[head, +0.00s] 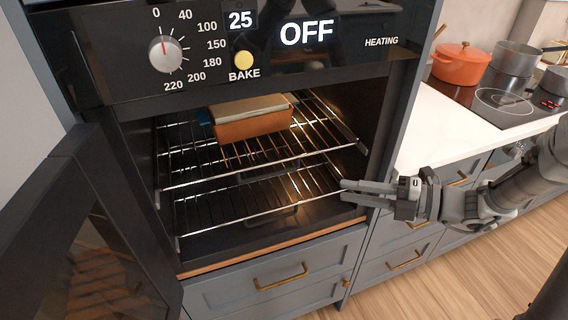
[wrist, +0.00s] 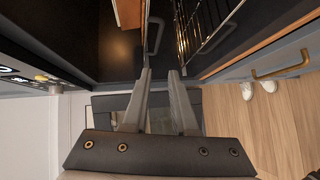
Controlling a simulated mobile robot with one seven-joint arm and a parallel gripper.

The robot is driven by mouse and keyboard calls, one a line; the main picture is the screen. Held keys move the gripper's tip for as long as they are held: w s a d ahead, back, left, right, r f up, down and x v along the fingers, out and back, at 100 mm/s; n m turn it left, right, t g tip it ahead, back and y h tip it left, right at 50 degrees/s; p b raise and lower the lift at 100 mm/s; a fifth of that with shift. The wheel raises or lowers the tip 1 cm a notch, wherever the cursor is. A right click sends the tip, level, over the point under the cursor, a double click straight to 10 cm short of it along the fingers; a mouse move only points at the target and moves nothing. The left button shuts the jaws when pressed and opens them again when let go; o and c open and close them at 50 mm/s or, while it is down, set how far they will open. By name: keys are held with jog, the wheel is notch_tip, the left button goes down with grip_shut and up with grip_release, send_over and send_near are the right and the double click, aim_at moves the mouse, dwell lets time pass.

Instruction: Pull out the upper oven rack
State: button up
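The oven stands open, and its upper rack (head: 190,163) is inside, bearing a brown loaf-shaped pan (head: 252,124). A dark loop handle (head: 255,176) hangs at the rack's front middle. In the wrist view a loop handle (wrist: 154,36), seemingly the upper rack's, lies beyond the fingertips, with the brown pan (wrist: 128,12) at its left. The lower rack (head: 225,204) is also inside, with its own handle (head: 272,217). My gripper (head: 344,189) is in front of the oven's right side. Its fingers (wrist: 160,72) are apart and empty, touching no rack that I can see.
The dark oven door (head: 100,225) hangs open at the left. A drawer with a brass handle (head: 281,277) sits below the oven. At the right are a white counter (head: 435,130) and a hob with an orange pot (head: 462,66). Wooden floor lies in front.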

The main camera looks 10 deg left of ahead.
jog(key=w+a+f+b, duration=0.1)
jog(key=w+a+b, duration=0.1)
jog(key=a, duration=0.6)
jog(key=w+a+f+m+b, duration=0.1)
jog(key=w+a+b, duration=0.1)
jog(key=a, duration=0.6)
jog(key=shift+w+a+f+t+b, duration=0.2)
jog(key=shift+w+f+t+b, duration=0.1)
jog(key=shift+b, duration=0.15)
grip_shut()
jog(key=shift+s, duration=0.1)
dwell(0.5)
